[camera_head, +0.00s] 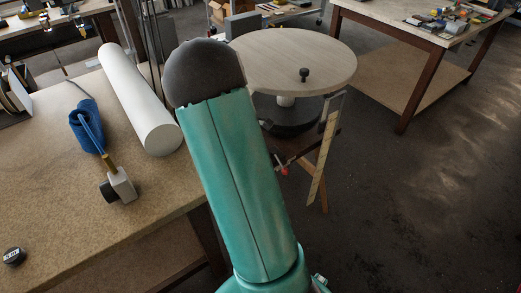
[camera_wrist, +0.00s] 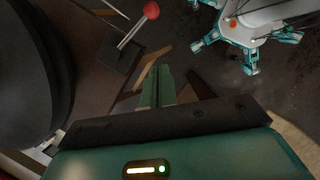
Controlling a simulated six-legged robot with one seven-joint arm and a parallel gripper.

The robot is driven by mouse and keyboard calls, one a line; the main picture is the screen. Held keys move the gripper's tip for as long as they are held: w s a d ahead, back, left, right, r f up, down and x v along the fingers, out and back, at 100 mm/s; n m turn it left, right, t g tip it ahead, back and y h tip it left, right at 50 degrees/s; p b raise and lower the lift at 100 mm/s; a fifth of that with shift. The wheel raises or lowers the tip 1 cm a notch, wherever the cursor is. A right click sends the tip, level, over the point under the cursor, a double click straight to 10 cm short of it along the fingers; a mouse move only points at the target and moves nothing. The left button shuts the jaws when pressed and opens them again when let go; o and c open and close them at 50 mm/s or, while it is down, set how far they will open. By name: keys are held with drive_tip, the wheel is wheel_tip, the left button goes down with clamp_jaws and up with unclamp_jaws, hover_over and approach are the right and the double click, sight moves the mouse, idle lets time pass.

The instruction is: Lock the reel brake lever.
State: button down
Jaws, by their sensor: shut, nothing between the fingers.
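The brake lever shows in the wrist view as a thin metal rod with a red ball knob (camera_wrist: 151,11), slanting up from a dark block at the top. In the head view a small red spot, probably this knob (camera_head: 284,171), shows below the round wooden disc (camera_head: 300,58), just right of my arm. My gripper (camera_wrist: 158,72) shows in the wrist view with its green fingers together and empty. The fingertips are below and slightly right of the knob in the picture, apart from it. My arm hides the gripper in the head view.
The disc sits on a dark round base (camera_head: 290,118) over a wooden stand. A large dark round body (camera_wrist: 30,85) fills the wrist view's left. A workbench (camera_head: 60,210) with a white roll (camera_head: 135,95) and blue cloth (camera_head: 86,125) is left. Floor (camera_head: 420,220) is open right.

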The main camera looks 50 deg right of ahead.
sight(284, 168)
drive_tip(key=s+d+f, duration=0.1)
drive_tip(key=s+f, duration=0.1)
drive_tip(key=s+d+f, duration=0.1)
drive_tip(key=f, duration=0.1)
drive_tip(key=s+d+f, duration=0.1)
drive_tip(key=s+f, duration=0.1)
drive_tip(key=f, duration=0.1)
drive_tip(key=shift+s+d, duration=0.25)
drive_tip(key=shift+s, duration=0.05)
drive_tip(key=shift+s+d+n, duration=0.25)
drive_tip(key=shift+n, duration=0.25)
drive_tip(key=shift+s+d+n+t+h, duration=0.25)
drive_tip(key=shift+s+d+n, duration=0.15)
drive_tip(key=shift+n, duration=0.3)
drive_tip(key=shift+s+d+n+t+h, duration=0.15)
drive_tip(key=shift+s+d+n+h, duration=0.1)
drive_tip(key=shift+d+n, duration=0.35)
drive_tip(key=d+n, duration=0.1)
drive_tip(key=n, duration=0.1)
drive_tip(key=d+n+t, duration=0.1)
drive_tip(key=d+n, duration=0.1)
drive_tip(key=d+n+t, duration=0.1)
drive_tip(key=d+n, duration=0.1)
drive_tip(key=shift+s+n+h, duration=0.3)
drive_tip(key=shift+h, duration=0.1)
drive_tip(key=shift+d, duration=0.15)
